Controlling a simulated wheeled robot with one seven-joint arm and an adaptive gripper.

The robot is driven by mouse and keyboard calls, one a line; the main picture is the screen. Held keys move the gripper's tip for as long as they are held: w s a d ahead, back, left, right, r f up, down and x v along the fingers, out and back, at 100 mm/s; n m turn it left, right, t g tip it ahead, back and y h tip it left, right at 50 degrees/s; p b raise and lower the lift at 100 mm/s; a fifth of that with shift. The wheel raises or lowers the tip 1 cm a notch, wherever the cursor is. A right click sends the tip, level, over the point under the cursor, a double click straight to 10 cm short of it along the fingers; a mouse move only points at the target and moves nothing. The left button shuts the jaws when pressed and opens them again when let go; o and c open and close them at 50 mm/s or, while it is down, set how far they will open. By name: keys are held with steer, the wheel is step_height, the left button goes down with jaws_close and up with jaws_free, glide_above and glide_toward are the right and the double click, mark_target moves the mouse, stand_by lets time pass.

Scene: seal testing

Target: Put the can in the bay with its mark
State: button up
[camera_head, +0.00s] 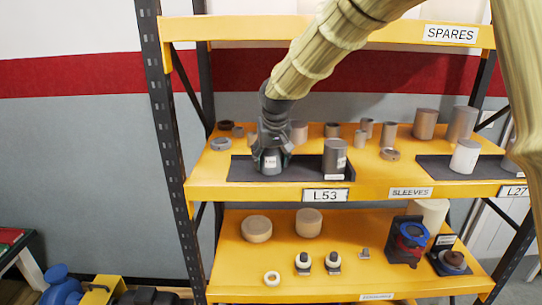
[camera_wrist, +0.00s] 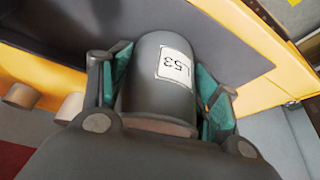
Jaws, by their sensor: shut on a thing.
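My gripper (camera_head: 273,140) is shut on a grey can (camera_head: 270,163) with a white label. In the wrist view the can (camera_wrist: 155,85) sits between the green finger pads, and its label reads L53. The can is upright over the left part of a dark mat (camera_head: 240,171), the bay above the shelf-edge tag L53 (camera_head: 325,195). Its base is at or very near the mat; I cannot tell if it touches. Another dark grey can (camera_head: 335,160) with a label stands at the mat's right end.
Behind the mat stand several loose cylinders and rings. To the right is another dark mat (camera_head: 430,163) with a white can (camera_head: 465,157) and the tag L27 (camera_head: 514,191). A SLEEVES tag (camera_head: 410,192) lies between. The lower shelf (camera_head: 235,275) holds round parts.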

steer(key=o, duration=1.3)
steer(key=shift+f, duration=0.1)
steer(key=b+v, duration=0.4)
steer(key=v, duration=0.8)
steer(key=shift+w+d, duration=0.1)
